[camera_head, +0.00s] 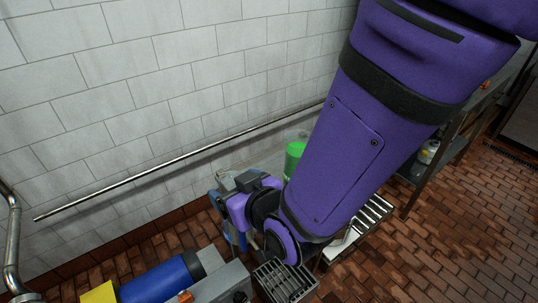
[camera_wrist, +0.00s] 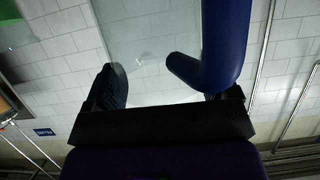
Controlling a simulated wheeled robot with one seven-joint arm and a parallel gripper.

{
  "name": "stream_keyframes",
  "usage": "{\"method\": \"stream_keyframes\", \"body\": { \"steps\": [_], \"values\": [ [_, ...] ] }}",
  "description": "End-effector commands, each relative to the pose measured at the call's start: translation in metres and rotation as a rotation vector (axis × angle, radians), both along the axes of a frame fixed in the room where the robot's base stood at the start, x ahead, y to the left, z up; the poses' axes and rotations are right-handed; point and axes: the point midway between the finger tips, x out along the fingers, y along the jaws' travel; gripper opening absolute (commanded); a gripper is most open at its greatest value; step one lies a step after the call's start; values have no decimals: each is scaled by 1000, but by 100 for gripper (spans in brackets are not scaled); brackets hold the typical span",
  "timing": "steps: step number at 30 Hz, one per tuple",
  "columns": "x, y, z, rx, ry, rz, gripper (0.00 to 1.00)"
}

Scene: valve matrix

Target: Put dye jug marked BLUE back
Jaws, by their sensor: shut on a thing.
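My gripper (camera_wrist: 146,76) is shut on a clear, see-through jug with blue in it, which I take to be the BLUE dye jug (camera_wrist: 150,40). In the wrist view its clear wall shows between the two dark fingers, with a deep blue part at the right finger. No label can be read. In the head view my gripper (camera_head: 238,190) is low beside the wall, and a pale blue part of the jug (camera_head: 219,180) shows beside it. My purple arm hides much of this area. A jug with bright green liquid (camera_head: 295,152) stands behind my arm.
A grey surface (camera_head: 265,160) lies along the tiled wall under a long metal rail (camera_head: 180,160). A blue cylinder with a yellow end (camera_head: 160,283) is at the bottom left. A dark shelf (camera_head: 440,160) stands at right. The brick floor is clear at lower right.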

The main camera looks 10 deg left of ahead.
Motion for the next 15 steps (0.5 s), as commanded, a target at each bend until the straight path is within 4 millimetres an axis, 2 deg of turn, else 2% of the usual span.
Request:
{"method": "stream_keyframes", "body": {
  "steps": [3, 15],
  "values": [
    [29, -3, -3, -2, -1, -7, 10],
    [118, -11, -12, -3, -1, -3, 10]
  ]
}}
